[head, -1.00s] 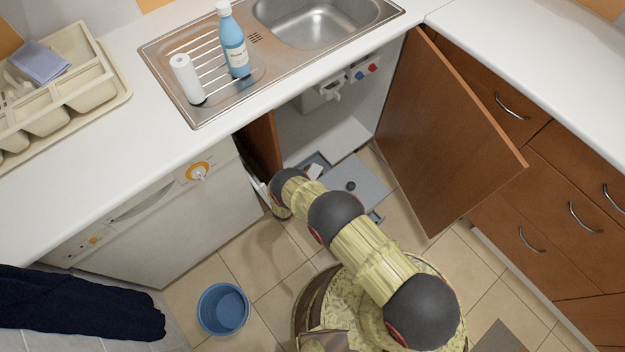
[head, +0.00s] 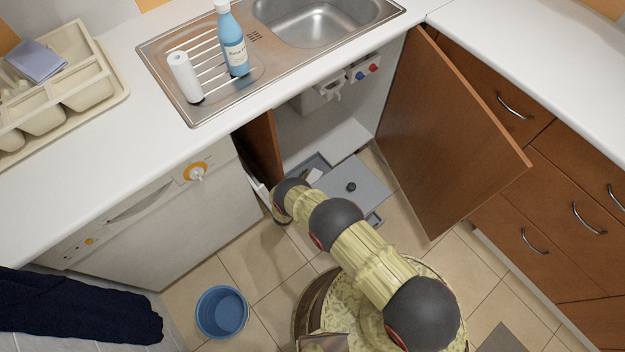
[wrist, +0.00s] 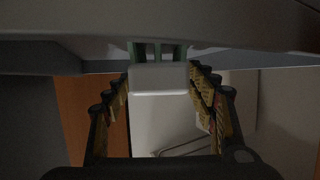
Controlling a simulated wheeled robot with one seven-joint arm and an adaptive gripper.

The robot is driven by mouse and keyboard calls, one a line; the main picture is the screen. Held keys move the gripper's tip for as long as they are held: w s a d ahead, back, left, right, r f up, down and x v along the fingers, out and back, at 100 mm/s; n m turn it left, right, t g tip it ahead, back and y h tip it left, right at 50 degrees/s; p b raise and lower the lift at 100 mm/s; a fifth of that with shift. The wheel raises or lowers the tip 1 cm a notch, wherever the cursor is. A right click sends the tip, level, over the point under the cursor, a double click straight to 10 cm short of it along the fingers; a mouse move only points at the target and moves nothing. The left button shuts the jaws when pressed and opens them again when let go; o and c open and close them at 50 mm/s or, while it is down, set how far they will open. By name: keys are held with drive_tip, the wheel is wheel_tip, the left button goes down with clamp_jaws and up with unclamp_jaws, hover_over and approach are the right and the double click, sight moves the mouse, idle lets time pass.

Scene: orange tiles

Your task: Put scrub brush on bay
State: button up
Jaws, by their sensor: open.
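In the wrist view, a white block with green parts at its top (wrist: 160,77) shows between the fingers; it looks like the scrub brush, but the dim picture leaves this unsure. My gripper (wrist: 162,84) is open, with one finger on each side of the white block; contact cannot be told. In the head view, my arm reaches down to the cabinet opening under the sink, and its own links hide the fingers. A grey pull-out unit (head: 358,185) with a recessed bay (head: 318,161) stands low there. A small pale item (head: 315,176) shows in the bay, partly behind my arm.
An open brown cabinet door (head: 445,140) stands right of the unit; another door edge (head: 262,148) is at left. A blue bucket (head: 221,312) stands on the tiled floor. The counter holds a blue bottle (head: 234,45), a paper roll (head: 186,77) and a beige rack (head: 85,92).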

idle(0.3)
drive_tip(key=shift+r, duration=0.25)
drive_tip(key=p+v, duration=0.3)
drive_tip(key=v, duration=0.9)
drive_tip(key=shift+f+p, duration=0.15)
drive_tip(key=shift+p, duration=0.15)
